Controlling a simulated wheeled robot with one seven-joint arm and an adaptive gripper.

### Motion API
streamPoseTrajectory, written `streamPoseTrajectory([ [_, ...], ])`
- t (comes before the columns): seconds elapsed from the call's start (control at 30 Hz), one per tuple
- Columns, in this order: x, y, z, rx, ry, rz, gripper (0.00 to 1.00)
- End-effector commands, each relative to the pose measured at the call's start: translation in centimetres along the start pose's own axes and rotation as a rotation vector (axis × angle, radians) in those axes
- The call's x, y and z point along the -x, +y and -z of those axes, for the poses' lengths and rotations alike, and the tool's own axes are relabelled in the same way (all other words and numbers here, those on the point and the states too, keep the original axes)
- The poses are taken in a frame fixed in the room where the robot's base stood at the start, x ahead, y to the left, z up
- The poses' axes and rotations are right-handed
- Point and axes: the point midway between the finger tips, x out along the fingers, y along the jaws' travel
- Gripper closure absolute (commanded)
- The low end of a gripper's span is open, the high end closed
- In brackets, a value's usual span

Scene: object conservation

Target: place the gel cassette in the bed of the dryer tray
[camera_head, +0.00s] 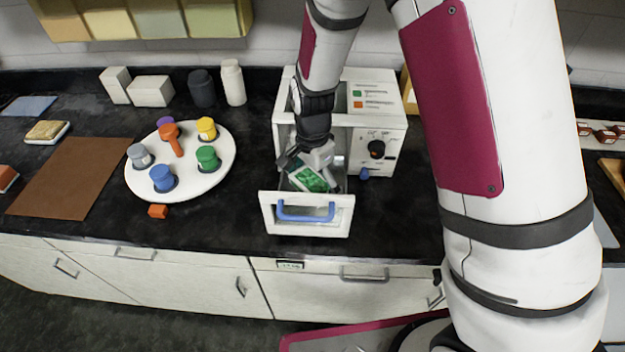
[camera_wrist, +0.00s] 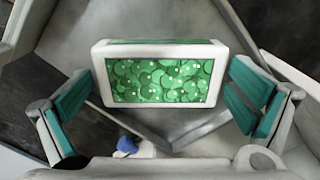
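The gel cassette (camera_head: 309,180) has a white frame and a green speckled face. In the wrist view the cassette (camera_wrist: 160,80) spans the gap between the teal pads of my gripper (camera_wrist: 160,85). My gripper (camera_head: 318,162) is shut on it by its two short sides. It is tilted and turned askew over the pulled-out dryer tray (camera_head: 306,229), which has a white front and a blue handle. Grey tray walls show around and below the cassette in the wrist view. The cassette and my gripper hide most of the bed, and whether the cassette touches it cannot be told.
The white dryer box (camera_head: 375,122) stands behind the tray. A round white platter (camera_head: 190,188) with several coloured-lid jars is to its left, with an orange block (camera_head: 158,211) in front. A brown mat (camera_head: 70,178) lies farther left. The black counter right of the tray is clear.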

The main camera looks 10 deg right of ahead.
Motion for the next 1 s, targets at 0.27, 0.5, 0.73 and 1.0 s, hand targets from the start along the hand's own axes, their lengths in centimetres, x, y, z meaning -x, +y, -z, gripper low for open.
streamPoseTrajectory([
  [0.27,1.3,-0.1,0.0,0.001,0.002,0.004,0.0],
  [0.5,6.0,-0.2,0.0,0.001,0.002,0.006,0.0],
  [0.73,10.2,-0.1,0.0,0.001,0.001,0.003,0.0],
  [1.0,12.2,0.0,0.0,0.0,0.0,0.001,0.0],
])
